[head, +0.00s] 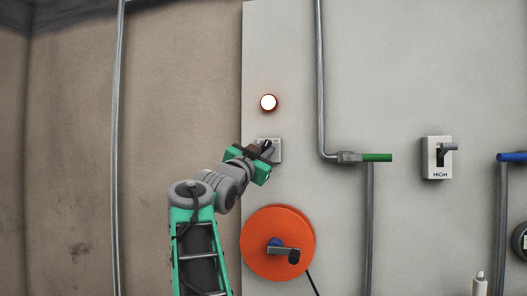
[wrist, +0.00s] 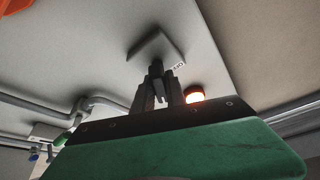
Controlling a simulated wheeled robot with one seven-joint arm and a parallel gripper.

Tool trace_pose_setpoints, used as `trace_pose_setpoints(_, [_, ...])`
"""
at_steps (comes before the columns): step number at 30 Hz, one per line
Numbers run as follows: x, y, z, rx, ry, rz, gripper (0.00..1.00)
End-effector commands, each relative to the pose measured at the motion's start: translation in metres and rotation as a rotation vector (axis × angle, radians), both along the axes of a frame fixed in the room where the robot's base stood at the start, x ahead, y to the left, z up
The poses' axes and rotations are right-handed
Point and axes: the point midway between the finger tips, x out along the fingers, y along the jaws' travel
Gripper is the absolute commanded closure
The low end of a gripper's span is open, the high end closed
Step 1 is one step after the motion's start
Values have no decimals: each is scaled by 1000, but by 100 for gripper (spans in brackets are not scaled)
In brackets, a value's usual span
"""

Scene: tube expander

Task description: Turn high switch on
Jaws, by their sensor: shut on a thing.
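The HIGH switch (head: 437,172) is a pale box with a grey lever (head: 449,147) on the right part of the panel in the head view. The lever sticks out to the right, and my gripper is well away from it. My gripper (head: 267,150) is at another switch (head: 277,156), a small plate under the lit lamp. In the wrist view my gripper (wrist: 160,88) is shut on that switch's dark lever (wrist: 156,66), in front of its plate (wrist: 150,46). The fingers hide part of the lever, and the small lettering on the plate is hard to read.
The round lamp (head: 268,102) glows white with an orange rim. An orange wheel (head: 258,262) with a crank sits below my gripper. A grey pipe with a green handle (head: 377,158) stands between my gripper and the HIGH switch. A blue handle (head: 511,157) is farther right.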

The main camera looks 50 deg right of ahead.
Motion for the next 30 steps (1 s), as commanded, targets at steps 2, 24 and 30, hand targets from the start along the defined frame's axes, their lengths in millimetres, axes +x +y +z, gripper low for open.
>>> trace_pose_setpoints(2, [-1, 1, 4, 6, -30, 0, 100])
trace_pose_setpoints(24, [-2, 1, 4, 25, -76, -1, 75])
trace_pose_setpoints(30, [-1, 1, 2, 27, -72, 1, 62])
